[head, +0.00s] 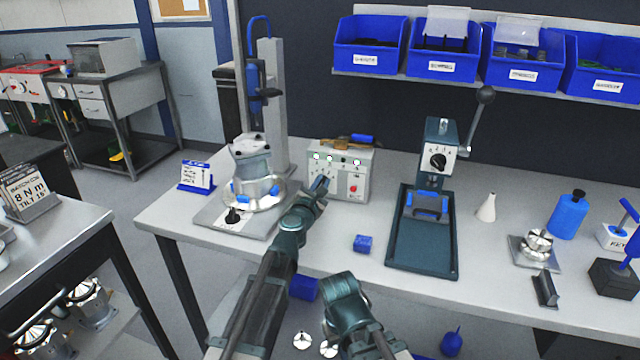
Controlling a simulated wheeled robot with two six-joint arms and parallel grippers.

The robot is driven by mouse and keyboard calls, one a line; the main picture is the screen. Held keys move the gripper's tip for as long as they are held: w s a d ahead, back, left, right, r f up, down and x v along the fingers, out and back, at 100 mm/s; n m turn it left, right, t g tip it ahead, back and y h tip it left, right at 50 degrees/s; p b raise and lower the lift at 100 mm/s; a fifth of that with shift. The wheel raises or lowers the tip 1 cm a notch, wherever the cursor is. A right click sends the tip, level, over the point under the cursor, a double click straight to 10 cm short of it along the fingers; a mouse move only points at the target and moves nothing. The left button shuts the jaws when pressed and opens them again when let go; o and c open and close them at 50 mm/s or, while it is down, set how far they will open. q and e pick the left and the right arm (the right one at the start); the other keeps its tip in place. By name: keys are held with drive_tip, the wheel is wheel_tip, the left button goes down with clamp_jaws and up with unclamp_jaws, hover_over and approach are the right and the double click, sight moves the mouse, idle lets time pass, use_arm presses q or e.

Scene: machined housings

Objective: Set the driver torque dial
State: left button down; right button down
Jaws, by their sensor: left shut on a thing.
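The grey driver control box (345,172) stands on the bench right of the driver stand. Its front has several pale round marks along the top and a red knob (353,188) at the lower right. My left gripper (321,185) is at the lower left of that front, shut on what looks like the torque dial; the gripper hides the dial and its setting. A blue-handled driver (255,80) hangs on the stand above a metal housing (250,160) in a round fixture. A batch card (27,189) at far left reads 8 N m. My right gripper is not visible.
A green press (436,160) with a lever stands right of the box. A small blue block (363,243) lies on the bench before the box. A blue-framed card (197,175) stands at the left. Blue bins (443,45) hang above.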

use_arm(q)
drive_tip(key=m, duration=0.4)
drive_tip(key=d+m, duration=0.1)
drive_tip(key=m, duration=0.1)
drive_tip(key=shift+s+f+b, duration=0.15)
drive_tip(key=shift+f+b, duration=0.2)
drive_tip(key=shift+f, duration=0.05)
drive_tip(key=shift+m, duration=0.3)
drive_tip(key=c, duration=0.9)
unclamp_jaws()
drive_tip(key=shift+o, duration=0.2)
drive_tip(key=shift+a, duration=0.1)
drive_tip(key=v, duration=1.4)
